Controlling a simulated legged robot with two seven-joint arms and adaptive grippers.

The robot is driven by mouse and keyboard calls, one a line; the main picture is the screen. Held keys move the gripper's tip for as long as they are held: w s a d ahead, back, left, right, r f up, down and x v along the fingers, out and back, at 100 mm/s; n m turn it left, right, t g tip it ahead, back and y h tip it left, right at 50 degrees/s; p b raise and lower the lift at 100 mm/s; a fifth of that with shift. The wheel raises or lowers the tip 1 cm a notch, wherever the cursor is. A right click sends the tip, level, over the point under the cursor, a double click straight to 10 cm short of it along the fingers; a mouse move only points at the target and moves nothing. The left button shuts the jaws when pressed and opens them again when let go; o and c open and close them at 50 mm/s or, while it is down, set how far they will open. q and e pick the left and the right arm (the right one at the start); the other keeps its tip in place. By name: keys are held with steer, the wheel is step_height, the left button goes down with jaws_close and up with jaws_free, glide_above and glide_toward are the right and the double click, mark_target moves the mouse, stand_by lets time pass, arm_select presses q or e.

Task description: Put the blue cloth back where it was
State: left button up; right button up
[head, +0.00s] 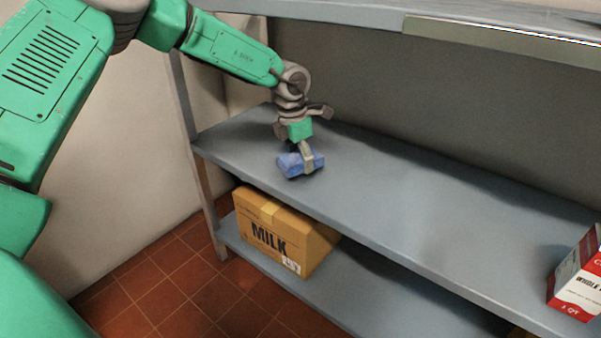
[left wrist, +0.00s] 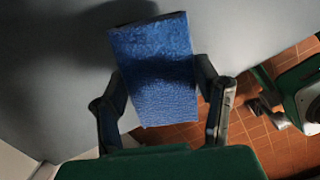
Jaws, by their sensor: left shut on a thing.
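The blue cloth (head: 291,166) is a folded, thick rectangular pad near the front edge of the middle shelf, toward its left end. My left gripper (head: 308,162) comes down on it from above and is shut on it. In the left wrist view the blue cloth (left wrist: 155,70) sits between the two dark fingers of my left gripper (left wrist: 160,92), with the grey shelf behind it. I cannot tell whether the cloth touches the shelf or is held just above it.
The grey middle shelf (head: 400,200) is clear across its centre. A red and white milk carton (head: 580,280) stands at its right end. A cardboard milk box (head: 280,232) sits on the lower shelf. An upper shelf (head: 350,12) runs overhead. The floor is red tile (head: 170,285).

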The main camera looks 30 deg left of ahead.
mark_target(297, 157)
arm_select(q)
step_height(297, 157, down, 4)
steer(key=shift+a+r+b, duration=0.1)
steer(key=shift+r+b, duration=0.1)
steer(key=shift+b, duration=0.65)
steer(key=shift+r, duration=0.15)
steer(key=o, duration=1.3)
steer(key=r+p, duration=0.1)
steer(key=r, duration=0.1)
steer(key=r+p, duration=0.1)
steer(key=r, duration=0.2)
steer(key=s+r+p, duration=0.1)
steer(key=r, duration=0.1)
steer(key=shift+a+r, duration=0.25)
steer(key=shift+r, duration=0.05)
steer(key=shift+f, duration=0.1)
steer(key=shift+s, duration=0.1)
